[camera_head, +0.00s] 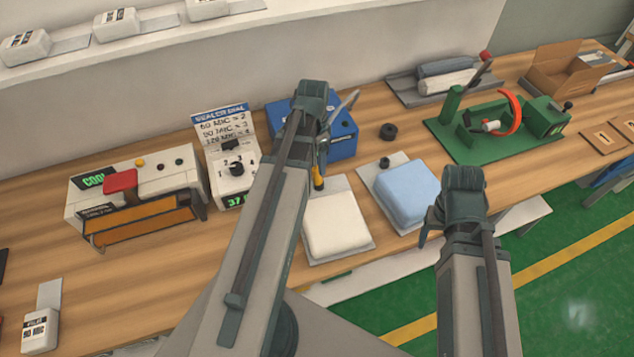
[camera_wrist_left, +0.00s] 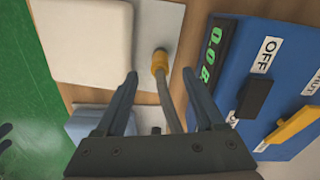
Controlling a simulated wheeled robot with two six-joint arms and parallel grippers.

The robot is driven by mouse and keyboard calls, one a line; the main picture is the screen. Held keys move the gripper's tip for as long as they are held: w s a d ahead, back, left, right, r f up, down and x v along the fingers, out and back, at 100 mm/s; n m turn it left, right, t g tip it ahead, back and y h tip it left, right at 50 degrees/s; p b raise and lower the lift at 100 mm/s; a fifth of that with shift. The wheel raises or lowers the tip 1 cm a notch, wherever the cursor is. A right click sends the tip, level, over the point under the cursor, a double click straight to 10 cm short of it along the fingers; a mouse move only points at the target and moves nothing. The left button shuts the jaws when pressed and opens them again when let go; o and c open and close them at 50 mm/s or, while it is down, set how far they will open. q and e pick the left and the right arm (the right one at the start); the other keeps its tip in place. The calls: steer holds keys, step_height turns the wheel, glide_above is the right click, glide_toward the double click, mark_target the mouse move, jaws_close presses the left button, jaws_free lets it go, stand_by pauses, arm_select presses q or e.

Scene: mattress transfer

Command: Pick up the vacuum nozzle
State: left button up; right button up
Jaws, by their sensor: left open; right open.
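The vacuum nozzle (camera_head: 318,178) has a yellow tip and a thin grey hose. It stands at the edge of the grey plate behind the white mattress (camera_head: 335,225). In the left wrist view the nozzle (camera_wrist_left: 160,61) lies between and just beyond the open fingers of my left gripper (camera_wrist_left: 160,76), apparently not touched by either. In the head view my left gripper (camera_head: 322,150) is over the nozzle, partly hidden by my arm. My right gripper (camera_head: 424,235) is open and empty, just right of the blue mattress (camera_head: 407,192).
A blue pump box (camera_head: 343,140) with an OFF lever stands behind the nozzle. A sealer (camera_head: 140,205) and a dial unit (camera_head: 232,180) stand to the left. A green fixture (camera_head: 500,140) and an open cardboard box (camera_head: 560,75) are at the right. The wooden bench's left front is mostly clear.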

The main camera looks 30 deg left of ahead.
mark_target(317, 176)
arm_select(q)
steer(key=shift+s+f+b, duration=0.15)
steer(key=shift+f+b, duration=2.55)
steer(key=shift+f, duration=0.4)
steer(key=shift+r, duration=0.1)
jaws_close()
